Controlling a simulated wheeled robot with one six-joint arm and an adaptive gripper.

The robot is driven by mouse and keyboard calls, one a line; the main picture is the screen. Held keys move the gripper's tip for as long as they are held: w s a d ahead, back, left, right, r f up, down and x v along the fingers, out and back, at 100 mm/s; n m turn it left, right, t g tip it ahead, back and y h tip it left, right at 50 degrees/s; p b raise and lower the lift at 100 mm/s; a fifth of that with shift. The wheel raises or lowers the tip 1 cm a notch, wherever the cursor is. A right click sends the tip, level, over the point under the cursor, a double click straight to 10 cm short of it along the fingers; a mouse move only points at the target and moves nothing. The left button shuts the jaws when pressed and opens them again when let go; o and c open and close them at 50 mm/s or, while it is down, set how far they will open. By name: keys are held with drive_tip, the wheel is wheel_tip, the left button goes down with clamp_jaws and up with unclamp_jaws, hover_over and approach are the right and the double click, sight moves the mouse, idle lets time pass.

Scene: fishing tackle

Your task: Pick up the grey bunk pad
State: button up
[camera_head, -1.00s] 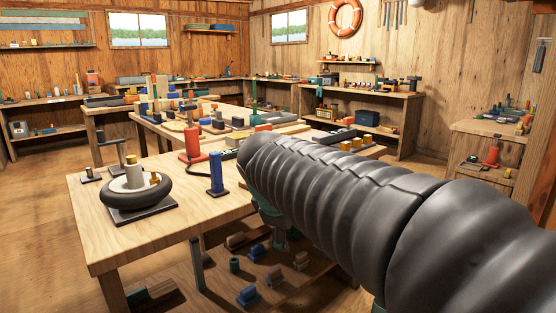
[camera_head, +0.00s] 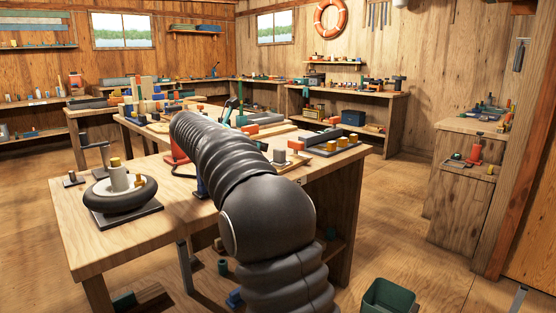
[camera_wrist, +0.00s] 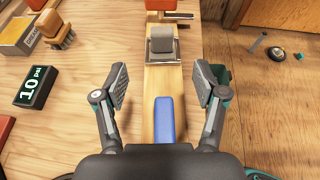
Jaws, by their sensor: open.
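A grey block with rounded edges, likely the grey bunk pad (camera_wrist: 162,41), sits on a small metal-looking holder on a pale wooden strip in the wrist view. My gripper (camera_wrist: 161,82) is open and empty, its two fingers spread to either side of the strip. The pad is ahead of the fingertips, roughly centred between them and apart from them. In the head view my dark arm reaches over the near workbench (camera_head: 110,235) and hides my gripper. I cannot surely pick out the pad there.
A blue bar (camera_wrist: 164,120) lies on the strip between my fingers. A red block (camera_wrist: 165,5) is beyond the pad. A black "10 psi" block (camera_wrist: 36,87) and a brush (camera_wrist: 62,37) are at left. The floor and a green bin (camera_head: 388,297) are at right.

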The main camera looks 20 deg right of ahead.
sight(278, 149)
drive_tip(key=x, duration=0.7)
drive_tip(key=shift+d+f, duration=0.15)
drive_tip(key=shift+d, duration=0.1)
drive_tip(key=shift+x, duration=2.7)
drive_tip(key=shift+s, duration=0.1)
drive_tip(key=c, duration=1.2)
